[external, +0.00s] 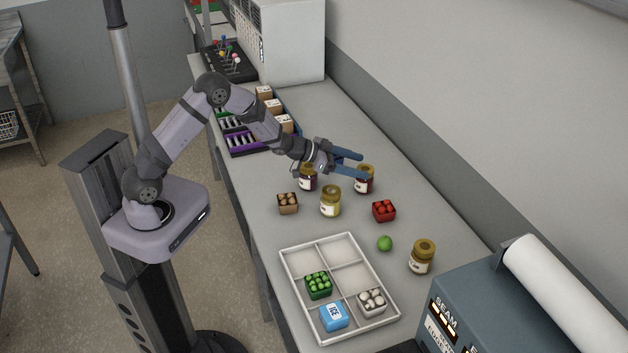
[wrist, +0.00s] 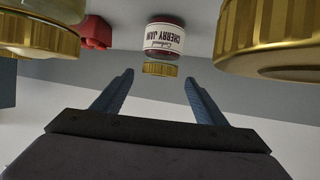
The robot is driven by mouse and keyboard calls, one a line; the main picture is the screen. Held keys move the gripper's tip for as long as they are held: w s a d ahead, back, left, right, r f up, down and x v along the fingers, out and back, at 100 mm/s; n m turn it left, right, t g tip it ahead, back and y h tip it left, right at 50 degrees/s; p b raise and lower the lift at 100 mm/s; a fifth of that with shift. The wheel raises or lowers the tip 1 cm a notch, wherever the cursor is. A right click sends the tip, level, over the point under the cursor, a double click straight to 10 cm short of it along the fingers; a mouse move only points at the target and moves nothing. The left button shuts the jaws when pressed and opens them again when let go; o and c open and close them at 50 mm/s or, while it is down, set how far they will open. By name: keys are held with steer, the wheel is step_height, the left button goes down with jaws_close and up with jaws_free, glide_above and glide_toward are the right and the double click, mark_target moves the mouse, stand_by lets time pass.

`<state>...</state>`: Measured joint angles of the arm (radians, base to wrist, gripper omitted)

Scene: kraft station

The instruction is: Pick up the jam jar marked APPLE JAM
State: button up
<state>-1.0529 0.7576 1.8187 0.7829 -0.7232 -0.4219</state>
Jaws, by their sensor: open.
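No label reading APPLE JAM is legible in either view. In the external view, four gold-lidded jars stand on the counter: a dark one (external: 308,180), a yellow one (external: 330,203), a dark red one (external: 364,181) and a pale-brown one (external: 422,258). Their labels are too small to read. My gripper (external: 362,163) is open and empty, above the counter by the dark red jar. In the wrist view, a jar marked CHERRY JAM (wrist: 164,42) appears upside down beyond my open fingers (wrist: 160,84). Cropped gold lids show at left (wrist: 40,40) and right (wrist: 270,40), their labels hidden.
A white divided tray (external: 283,262) holds a green punnet (external: 318,286), a blue box (external: 334,317) and a white punnet (external: 372,302). A brown egg box (external: 288,204), red punnet (external: 384,211) and green fruit (external: 385,243) stand near the jars. A sealing machine (external: 470,310) stands front right.

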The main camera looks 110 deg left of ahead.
step_height(320, 180, up, 5)
steer(key=shift+r, duration=0.15)
steer(key=w+d+m+h+b, duration=0.1)
steer(key=w+d+m+b, duration=0.1)
steer(key=w+d+m, duration=0.45)
steer(key=m+t+h+b, duration=0.2)
steer(key=m+h+b, duration=0.45)
steer(key=m, duration=2.85)
glide_toward(416, 244)
step_height(416, 244, up, 3)
steer(key=w+y+b, duration=0.1)
steer(key=w, duration=0.2)
steer(key=shift+w+d+f+p, duration=0.15)
steer(key=shift+w+f, duration=0.15)
steer(key=shift+f, duration=0.65)
steer(key=shift+w+d+f+p, duration=0.1)
steer(key=shift+w+f+p, duration=0.2)
steer(key=shift+f, duration=0.6)
steer(key=shift+w+d+f+p, duration=0.15)
steer(key=shift+w+f, duration=0.2)
steer(key=shift+f, duration=0.6)
steer(key=shift+w+p, duration=0.5)
steer(key=shift+w, duration=0.15)
steer(key=p+x, duration=0.1)
steer(key=x, duration=0.1)
steer(key=shift+w+a+p, duration=0.15)
steer(key=shift+w+p, duration=0.15)
steer(key=shift+w, duration=0.05)
steer(key=shift+w+f, duration=0.3)
steer(key=shift+w, duration=0.3)
